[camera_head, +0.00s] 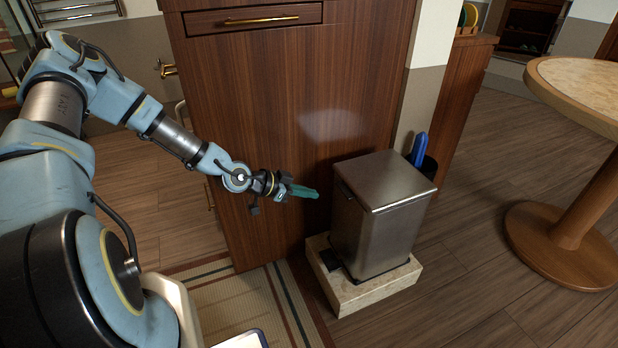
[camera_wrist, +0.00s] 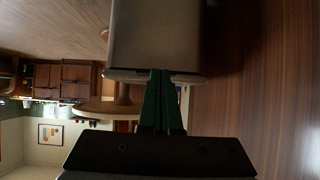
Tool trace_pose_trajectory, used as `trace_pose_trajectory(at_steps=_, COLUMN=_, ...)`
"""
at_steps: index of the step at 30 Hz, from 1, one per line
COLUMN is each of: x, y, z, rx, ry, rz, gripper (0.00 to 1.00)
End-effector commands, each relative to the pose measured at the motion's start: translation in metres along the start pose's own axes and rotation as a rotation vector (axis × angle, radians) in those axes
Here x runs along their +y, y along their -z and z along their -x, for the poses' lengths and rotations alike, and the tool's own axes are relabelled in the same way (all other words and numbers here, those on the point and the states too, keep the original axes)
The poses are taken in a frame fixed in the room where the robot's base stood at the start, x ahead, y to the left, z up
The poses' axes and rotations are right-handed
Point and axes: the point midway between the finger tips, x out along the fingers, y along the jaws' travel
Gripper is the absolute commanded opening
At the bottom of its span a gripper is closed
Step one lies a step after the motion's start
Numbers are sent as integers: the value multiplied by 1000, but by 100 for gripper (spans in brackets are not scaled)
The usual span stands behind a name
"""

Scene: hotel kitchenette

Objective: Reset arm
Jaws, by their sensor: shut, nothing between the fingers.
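My gripper (camera_head: 302,191) is at the end of my outstretched blue arm, in front of the wooden cabinet and just left of the metal trash bin (camera_head: 385,222). Its green fingers are together and hold nothing. The head view shows a small space between fingertips and bin. The bin's lid is down.
The bin stands on a pale stone block (camera_head: 375,291). The wooden cabinet (camera_head: 290,110) rises behind my gripper. A blue-handled item (camera_head: 419,149) stands behind the bin. A round table (camera_head: 575,95) is at the right. A striped rug (camera_head: 245,300) lies below my arm.

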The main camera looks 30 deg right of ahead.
Motion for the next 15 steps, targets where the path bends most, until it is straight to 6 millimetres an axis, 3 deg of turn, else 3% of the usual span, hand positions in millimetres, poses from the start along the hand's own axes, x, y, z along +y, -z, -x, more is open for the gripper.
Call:
trace_pose_trajectory(at_steps=8, x=-1, y=-5, z=8, rx=-29, ry=0, rz=7, gripper=0)
trace_pose_trajectory(at_steps=11, x=-5, y=-16, z=25, rx=-114, ry=3, rz=37, gripper=0)
trace_pose_trajectory(at_steps=15, x=-13, y=-40, z=72, rx=-310, ry=39, rz=129, gripper=0)
